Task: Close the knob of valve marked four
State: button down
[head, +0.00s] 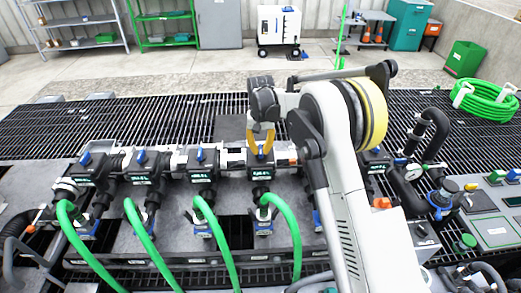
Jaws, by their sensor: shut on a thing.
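A row of valves with dark bodies stands on a grey manifold plate. Blue knobs show on the left valve (85,160), the second valve (141,158) and the third valve (200,155). The fourth valve from the left (260,172) is under my gripper (262,151). My gripper has yellow-orange fingers, points down and is shut at the top of this valve. It appears shut on the valve's knob, which the fingers mostly hide. The label markings are too small to read, and the knob's turn angle cannot be told.
Green hoses (279,210) curve from the valves toward the front. My arm covers part of the row right of the fourth valve. Black pipes with a gauge (413,171) and a control panel (490,228) stand at the right. Dark floor grating (150,116) lies behind the row.

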aim_at(261, 149)
jog(key=c, duration=1.4)
grip_release()
jog(key=shift+c, duration=0.2)
notch_tip(261, 149, up, 12)
